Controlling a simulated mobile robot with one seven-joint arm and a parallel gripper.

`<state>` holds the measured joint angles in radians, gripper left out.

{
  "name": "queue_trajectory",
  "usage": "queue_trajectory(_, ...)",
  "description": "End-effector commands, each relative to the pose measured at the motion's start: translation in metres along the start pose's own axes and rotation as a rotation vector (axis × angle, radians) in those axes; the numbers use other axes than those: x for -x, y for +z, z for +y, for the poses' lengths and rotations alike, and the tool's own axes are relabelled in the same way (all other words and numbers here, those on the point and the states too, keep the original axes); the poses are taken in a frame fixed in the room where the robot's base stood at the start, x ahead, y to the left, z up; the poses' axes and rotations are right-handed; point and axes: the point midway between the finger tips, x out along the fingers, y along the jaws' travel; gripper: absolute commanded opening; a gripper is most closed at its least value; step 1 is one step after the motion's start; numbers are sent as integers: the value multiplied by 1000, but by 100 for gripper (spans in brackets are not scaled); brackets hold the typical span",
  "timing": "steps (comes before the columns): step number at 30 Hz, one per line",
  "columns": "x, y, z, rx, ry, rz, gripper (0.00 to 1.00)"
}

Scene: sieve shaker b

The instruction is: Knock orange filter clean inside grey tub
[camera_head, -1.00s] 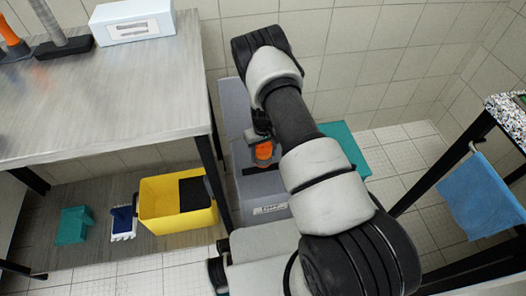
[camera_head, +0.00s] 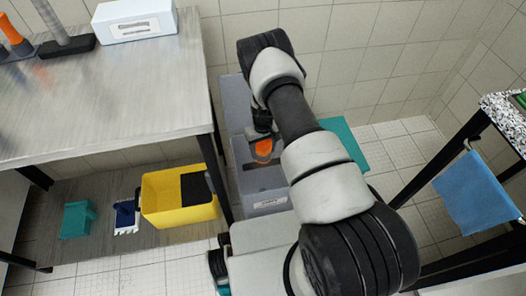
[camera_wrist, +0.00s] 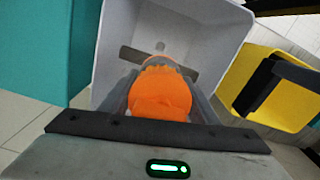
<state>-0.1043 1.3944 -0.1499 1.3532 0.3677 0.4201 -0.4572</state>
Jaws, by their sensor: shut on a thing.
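The grey tub (camera_head: 270,200) stands on the floor beside the table leg, with a label on its front. A dark bar (camera_wrist: 185,70) lies across its inside. My gripper (camera_head: 262,138) points down at the tub and is shut on the orange filter (camera_head: 263,148). In the wrist view, the orange filter (camera_wrist: 160,95) sits between both fingers, with the tub's pale walls (camera_wrist: 225,35) around and beyond it. The filter is over or within the tub opening, near the bar. I cannot tell whether it touches the bar. Its far end is hidden.
A yellow bucket (camera_head: 178,213) stands left of the grey tub, past a table leg. A teal container (camera_head: 345,145) is close on the right. The metal table (camera_head: 110,90) overhangs at left. A blue cloth (camera_head: 478,195) hangs at right.

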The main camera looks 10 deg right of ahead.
Motion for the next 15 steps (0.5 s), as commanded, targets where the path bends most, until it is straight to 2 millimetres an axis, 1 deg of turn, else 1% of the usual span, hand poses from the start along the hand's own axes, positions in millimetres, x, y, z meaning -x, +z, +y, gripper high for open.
queue_trajectory(1, 10, -1, 0, 0, 0, 1, 17)
queue_trajectory(2, 11, 0, 0, 0, 0, 1, 17)
queue_trajectory(10, 9, 0, 0, 0, 0, 0, 17)
queue_trajectory(11, 6, 0, 0, 0, 0, 0, 17)
queue_trajectory(15, -24, 0, 0, 0, -1, 0, 17)
